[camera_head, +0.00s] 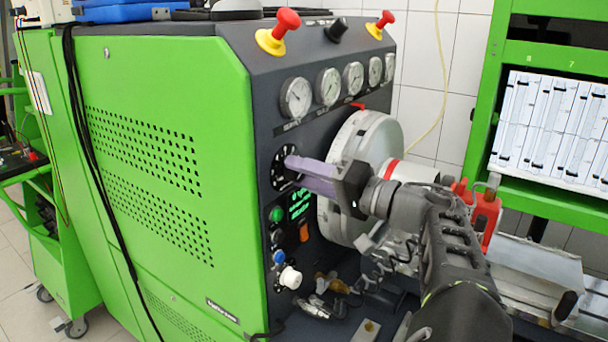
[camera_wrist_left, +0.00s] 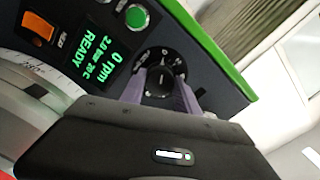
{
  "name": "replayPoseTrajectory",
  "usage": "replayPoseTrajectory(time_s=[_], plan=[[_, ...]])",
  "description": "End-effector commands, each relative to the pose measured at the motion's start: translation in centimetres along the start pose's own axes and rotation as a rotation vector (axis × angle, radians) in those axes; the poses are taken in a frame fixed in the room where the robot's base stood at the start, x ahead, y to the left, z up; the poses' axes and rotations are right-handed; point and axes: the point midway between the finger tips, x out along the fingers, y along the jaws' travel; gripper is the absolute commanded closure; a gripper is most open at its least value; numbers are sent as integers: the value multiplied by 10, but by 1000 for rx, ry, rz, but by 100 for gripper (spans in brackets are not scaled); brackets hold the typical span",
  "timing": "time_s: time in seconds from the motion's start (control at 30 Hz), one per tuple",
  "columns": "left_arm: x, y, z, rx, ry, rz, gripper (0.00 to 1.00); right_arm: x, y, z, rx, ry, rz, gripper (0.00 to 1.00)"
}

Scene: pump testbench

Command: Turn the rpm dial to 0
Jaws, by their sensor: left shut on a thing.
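The rpm dial (camera_head: 277,170) is a black round dial with white markings on the dark front panel of the green testbench. It also shows in the left wrist view (camera_wrist_left: 159,82), where its knob sits between two purple fingers. My left gripper (camera_head: 290,164) is shut on the dial's knob, one finger on each side. In the left wrist view, my left gripper (camera_wrist_left: 162,78) hides part of the dial's lower edge. The display (camera_wrist_left: 93,55) reads 0 rpm in green, with READY below. My right gripper is not in view.
A green button (camera_head: 277,214), an orange switch (camera_head: 304,232) and a white knob (camera_head: 290,277) sit below the dial. Several gauges (camera_head: 296,97) and red emergency stops (camera_head: 286,21) are above. A large metal disc (camera_head: 352,150) stands close right of the dial.

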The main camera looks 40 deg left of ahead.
Motion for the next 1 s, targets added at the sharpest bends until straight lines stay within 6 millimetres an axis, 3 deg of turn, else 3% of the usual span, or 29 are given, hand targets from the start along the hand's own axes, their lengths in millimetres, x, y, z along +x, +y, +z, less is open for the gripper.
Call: replayPoseTrajectory(time_s=[0.27,0.63,1.0], plan=[[0,0,0,0,0,1,41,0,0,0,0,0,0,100],[-6,1,0,0,2,0,41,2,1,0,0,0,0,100],[-61,0,0,-1,3,-3,41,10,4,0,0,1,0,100]])
